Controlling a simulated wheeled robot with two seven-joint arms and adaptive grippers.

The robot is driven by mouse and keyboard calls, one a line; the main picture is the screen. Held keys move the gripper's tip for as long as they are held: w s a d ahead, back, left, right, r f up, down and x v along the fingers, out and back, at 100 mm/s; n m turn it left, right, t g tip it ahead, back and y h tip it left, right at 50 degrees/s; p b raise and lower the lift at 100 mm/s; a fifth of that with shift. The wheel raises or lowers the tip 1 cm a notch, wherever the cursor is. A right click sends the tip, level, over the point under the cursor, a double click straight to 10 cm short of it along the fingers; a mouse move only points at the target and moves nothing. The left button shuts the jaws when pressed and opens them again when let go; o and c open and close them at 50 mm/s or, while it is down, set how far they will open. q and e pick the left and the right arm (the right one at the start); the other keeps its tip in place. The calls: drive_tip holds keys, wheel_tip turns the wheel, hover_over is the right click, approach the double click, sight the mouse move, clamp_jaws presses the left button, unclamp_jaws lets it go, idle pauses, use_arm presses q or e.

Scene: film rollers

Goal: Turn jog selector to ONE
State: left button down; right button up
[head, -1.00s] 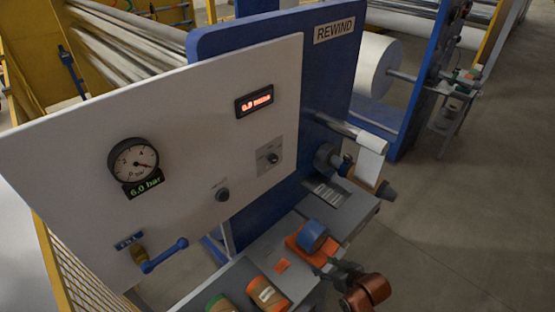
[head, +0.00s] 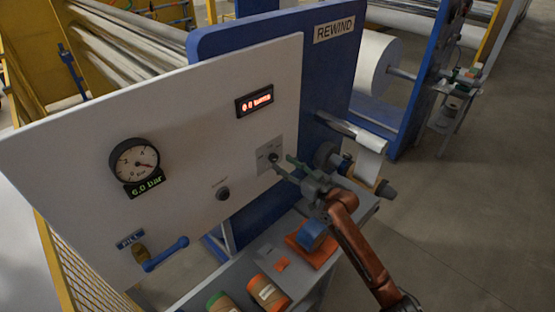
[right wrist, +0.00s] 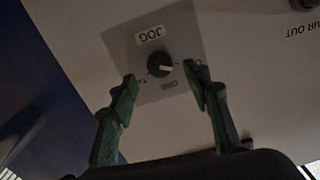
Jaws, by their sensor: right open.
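The jog selector (right wrist: 159,65) is a round black knob with a pale pointer mark, on a grey plate (right wrist: 178,28) labelled JOG. Small position labels around it are too blurred to read surely, and the setting cannot be told. In the head view the selector (head: 272,157) sits at the white panel's right side. My right gripper (head: 281,164) is open just in front of it. In the right wrist view its green-tipped fingers (right wrist: 159,76) stand on either side of the knob, with no clear contact. My left gripper is not in view.
The white panel (head: 75,115) also carries a pressure gauge (head: 134,164), a red display (head: 254,102), another black knob (head: 222,193) and a blue-handled valve (head: 165,254). A blue REWIND frame (head: 325,75) stands behind.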

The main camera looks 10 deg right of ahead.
sight(276, 159)
drive_tip(key=shift+p+x, duration=0.3)
drive_tip(key=shift+x, duration=1.7)
drive_tip(key=shift+c, duration=0.4)
drive_tip(key=c, duration=1.1)
drive_tip(key=shift+m, duration=0.3)
drive_tip(key=m+p, duration=0.3)
drive_tip(key=m, duration=0.2)
drive_tip(key=shift+m, duration=0.3)
drive_tip(key=m+p, duration=0.2)
drive_tip(key=m, duration=0.3)
drive_tip(key=shift+d+f, duration=0.1)
drive_tip(key=shift+m+p, duration=0.3)
drive_tip(key=shift+m, duration=0.1)
